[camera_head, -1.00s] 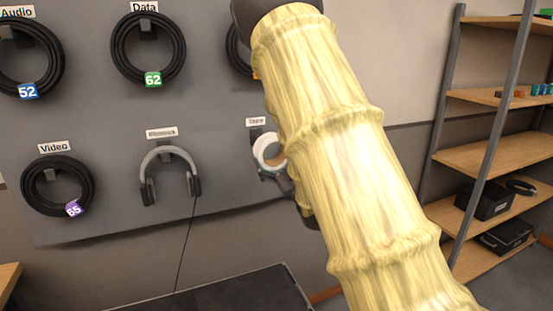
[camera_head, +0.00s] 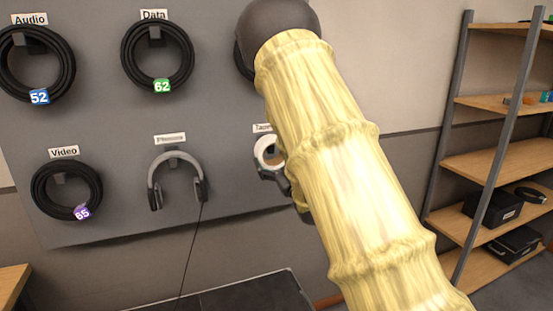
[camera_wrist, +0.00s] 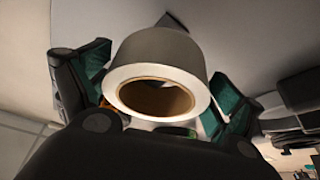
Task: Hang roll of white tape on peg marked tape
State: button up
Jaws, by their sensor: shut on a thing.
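The roll of white tape (camera_head: 266,153) is held up at the pegboard, directly below the "Tape" label (camera_head: 263,128). In the wrist view the roll (camera_wrist: 165,50) sits between two green-padded fingers, with its brown core facing the camera. My gripper (camera_head: 278,163) is shut on the roll, at the roll's lower right in the head view. My yellow-sleeved arm hides part of the gripper and the board. The tape peg is mostly hidden behind the roll, and I cannot tell whether the peg is inside the core.
Headphones (camera_head: 174,160) hang just left of the roll. Black cable coils (camera_head: 127,58) hang on other pegs of the grey board (camera_head: 110,125). A partly hidden coil (camera_head: 240,58) is above. A wooden shelf rack (camera_head: 490,160) stands at right, and a dark surface (camera_head: 245,295) lies below.

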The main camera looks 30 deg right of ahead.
jog(key=shift+w+d+p, duration=0.1)
jog(key=shift+w+d, duration=0.1)
jog(key=shift+w, duration=0.65)
jog(key=shift+w+d+p, duration=0.1)
jog(key=shift+w+d, duration=0.1)
jog(key=shift+w, duration=0.6)
jog(key=shift+w+d+p, duration=0.1)
jog(key=shift+w+d, duration=0.1)
jog(key=shift+w, duration=0.65)
jog(key=shift+w+f+b, duration=0.1)
jog(key=shift+f+b, duration=0.65)
jog(key=shift+f, duration=0.3)
jog(key=o, duration=0.8)
jog(key=shift+f, duration=0.1)
send_near(272, 161)
jog(key=shift+w+d+f, duration=0.1)
jog(key=shift+w+d, duration=0.2)
jog(key=shift+w, duration=0.2)
